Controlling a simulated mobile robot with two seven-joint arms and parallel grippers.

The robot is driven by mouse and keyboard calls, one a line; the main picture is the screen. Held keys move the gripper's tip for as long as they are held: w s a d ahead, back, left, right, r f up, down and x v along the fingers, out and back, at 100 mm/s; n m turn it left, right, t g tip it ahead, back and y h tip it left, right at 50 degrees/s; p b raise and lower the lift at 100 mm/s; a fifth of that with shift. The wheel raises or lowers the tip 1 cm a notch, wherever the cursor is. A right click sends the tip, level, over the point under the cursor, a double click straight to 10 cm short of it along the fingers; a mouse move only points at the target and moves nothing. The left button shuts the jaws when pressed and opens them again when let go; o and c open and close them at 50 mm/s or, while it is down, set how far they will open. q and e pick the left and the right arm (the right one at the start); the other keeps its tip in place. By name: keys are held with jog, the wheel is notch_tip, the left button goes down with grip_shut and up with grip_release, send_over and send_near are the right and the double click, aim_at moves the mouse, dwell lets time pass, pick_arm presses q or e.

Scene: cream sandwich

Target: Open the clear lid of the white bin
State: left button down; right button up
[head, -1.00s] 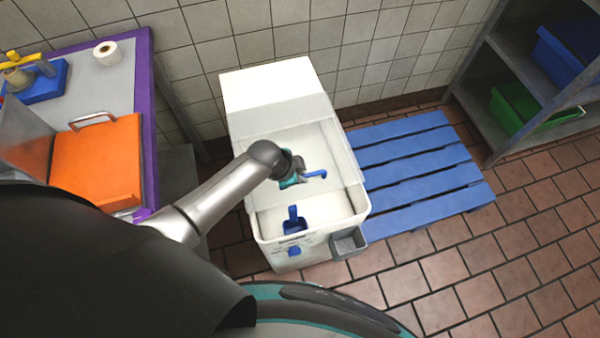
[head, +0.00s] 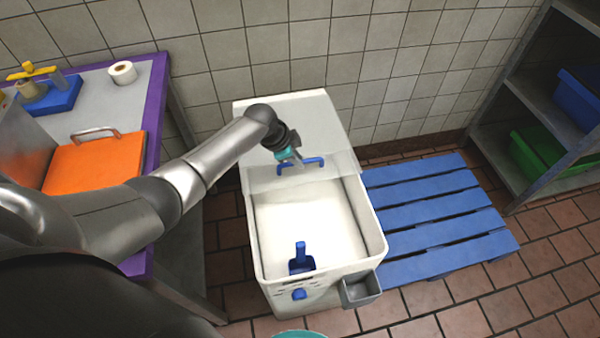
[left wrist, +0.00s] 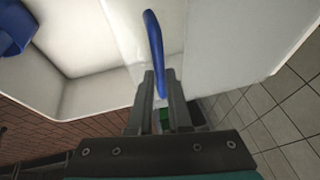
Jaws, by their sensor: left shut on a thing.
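The white bin (head: 377,225) stands on the floor with its front part open from above. Its clear lid (head: 342,166) lies back against the white rear cover, with a blue handle (head: 315,162) near its front edge. My left gripper (head: 296,159) is at the handle and shut on it. In the left wrist view, the handle (left wrist: 155,45) runs up from between the two fingers (left wrist: 160,88). A blue scoop (head: 301,262) stands inside the bin near the front wall. My right gripper is not in view.
A blue pallet (head: 440,215) lies right of the bin. A purple-edged table (head: 120,95) with an orange board (head: 95,160) stands at left. A shelf with green (head: 530,150) and blue (head: 580,95) crates stands at right. The tiled wall is close behind the bin.

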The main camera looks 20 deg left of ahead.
pick_arm(q)
jog(key=shift+w+a, duration=0.15)
jog(key=c, duration=0.8)
grip_release()
jog(key=shift+c, duration=0.2)
jog(key=shift+s+a+r+p, duration=0.1)
jog(key=shift+s+r+p, duration=0.15)
jog(key=shift+r, duration=0.3)
jog(key=p+v, duration=0.4)
jog(key=v, duration=1)
jog(key=shift+s, duration=0.1)
